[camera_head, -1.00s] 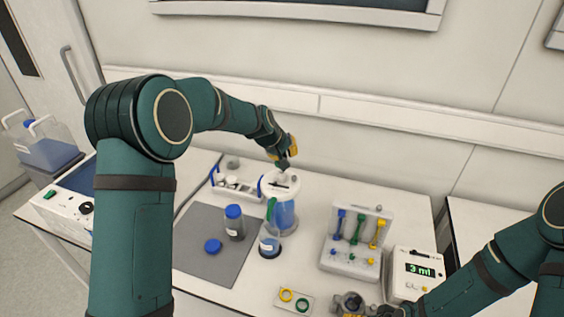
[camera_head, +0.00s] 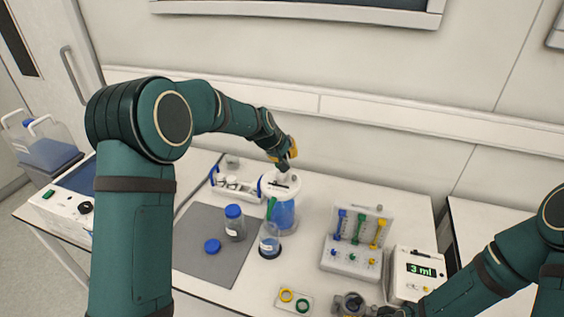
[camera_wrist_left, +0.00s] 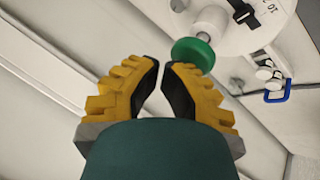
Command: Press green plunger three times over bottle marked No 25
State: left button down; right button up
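The green plunger (camera_wrist_left: 192,52) shows as a round green cap in the left wrist view, above the white lid of the dispenser. The clear dispenser (camera_head: 284,215) holds blue liquid and has a green spout. A small uncapped bottle (camera_head: 270,240) with some blue liquid stands at its front, by the spout; its label is too small to read. My left gripper (camera_head: 285,163) points down above the dispenser lid. In the left wrist view its fingertips (camera_wrist_left: 161,64) nearly meet, beside the plunger, holding nothing. My right gripper (camera_head: 358,308) is at the bottom edge, partly cut off.
A blue-capped bottle (camera_head: 234,222) and a loose blue cap (camera_head: 212,246) are on the grey mat (camera_head: 203,222). A stand with blue, green and yellow pieces (camera_head: 352,243) and a meter reading 3 ml (camera_head: 417,272) stand right. A plate with rings (camera_head: 294,299) lies in front.

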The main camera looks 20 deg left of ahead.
pick_arm(q)
jog(key=shift+f+b, duration=0.55)
jog(key=shift+f, duration=0.25)
pick_arm(e)
jog(key=shift+f, duration=0.55)
pick_arm(q)
jog(key=shift+r, duration=0.15)
pick_arm(e)
jog(key=shift+r, duration=0.1)
pick_arm(q)
jog(key=shift+r+p, duration=0.85)
jog(key=shift+r, duration=0.2)
pick_arm(e)
jog(key=shift+r, duration=0.7)
pick_arm(q)
jog(key=shift+r+p, duration=2.1)
jog(key=shift+r, duration=0.95)
pick_arm(e)
jog(key=shift+r, duration=2.15)
